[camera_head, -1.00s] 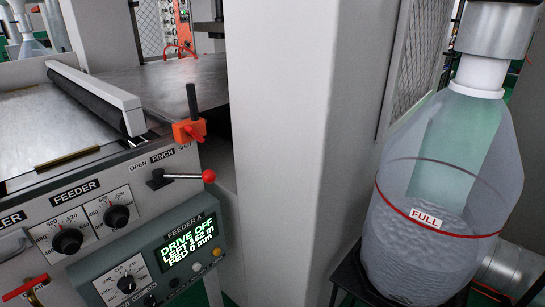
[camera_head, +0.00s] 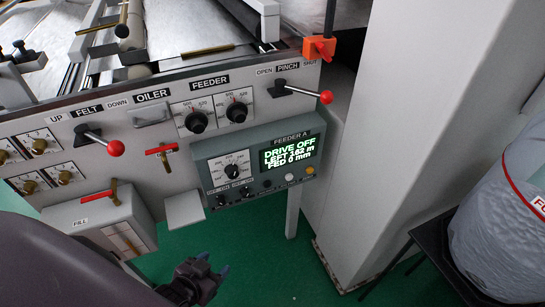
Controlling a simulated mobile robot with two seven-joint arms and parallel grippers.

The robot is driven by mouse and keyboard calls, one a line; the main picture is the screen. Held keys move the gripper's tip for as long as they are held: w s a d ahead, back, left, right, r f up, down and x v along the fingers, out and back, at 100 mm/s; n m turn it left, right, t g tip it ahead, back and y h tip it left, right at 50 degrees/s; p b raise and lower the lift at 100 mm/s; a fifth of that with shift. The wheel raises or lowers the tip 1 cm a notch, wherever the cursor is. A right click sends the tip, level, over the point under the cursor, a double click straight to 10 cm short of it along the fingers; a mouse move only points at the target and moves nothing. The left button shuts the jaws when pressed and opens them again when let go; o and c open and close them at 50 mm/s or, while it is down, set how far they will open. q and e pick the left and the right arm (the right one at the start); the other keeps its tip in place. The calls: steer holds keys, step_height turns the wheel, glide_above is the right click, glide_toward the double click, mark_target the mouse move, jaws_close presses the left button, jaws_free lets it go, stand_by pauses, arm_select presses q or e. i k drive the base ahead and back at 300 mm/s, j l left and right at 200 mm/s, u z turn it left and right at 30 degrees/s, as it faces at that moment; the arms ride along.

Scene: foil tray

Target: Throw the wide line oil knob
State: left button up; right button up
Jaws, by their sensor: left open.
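Several brass knobs on small scale plates show at the left of the machine's front panel, among them an upper one (camera_head: 38,147) and a lower one (camera_head: 65,177). Their labels are too small to read, so I cannot tell which is the wide line oil knob. Two black dial knobs (camera_head: 196,122) sit under the FEEDER label. My left gripper (camera_head: 216,265) is open and empty, low in front of the panel over the green floor, apart from all knobs. My right gripper is not in view.
A red-ball FELT lever (camera_head: 115,148), a red T-handle (camera_head: 162,150) and a PINCH lever (camera_head: 325,97) stick out from the panel. A FILL box (camera_head: 90,218) and the Feeder A display (camera_head: 288,152) project below. A large bag (camera_head: 500,210) stands right.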

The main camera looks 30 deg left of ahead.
mark_target(244, 192)
steer(key=j+u, duration=0.15)
steer(key=u, duration=1)
